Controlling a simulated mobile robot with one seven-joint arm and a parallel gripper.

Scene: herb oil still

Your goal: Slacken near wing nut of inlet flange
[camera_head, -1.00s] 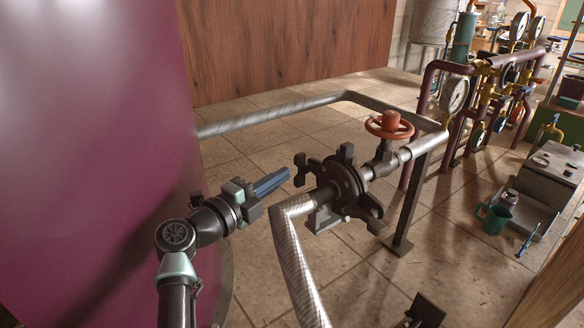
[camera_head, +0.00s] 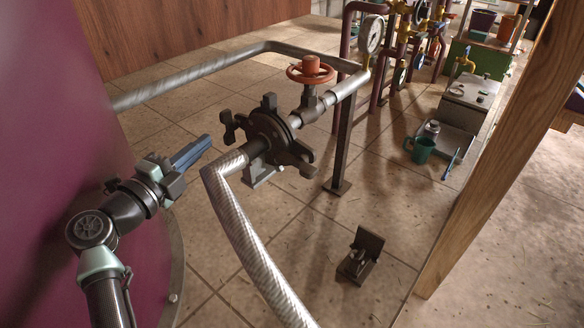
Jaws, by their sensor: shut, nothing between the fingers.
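The inlet flange (camera_head: 270,137) is a dark round clamp on the grey pipe, with several dark wing nuts or lugs around its rim. One wing nut (camera_head: 230,127) sticks out on its left side, facing my gripper. Another stands at the top (camera_head: 269,103), and a forked one (camera_head: 303,157) is at the lower right. I cannot tell from this view which is the near one. My gripper (camera_head: 205,142) is shut and empty, its blue-grey fingers pointing right toward the left wing nut, with a small gap between. Nothing touches the flange.
A braided pipe (camera_head: 254,245) bends down in front of the flange. A red handwheel valve (camera_head: 310,70) sits behind it. A large purple vessel (camera_head: 45,140) fills the left. A wooden post (camera_head: 500,150) stands right. A small dark bracket (camera_head: 361,256) lies on open floor.

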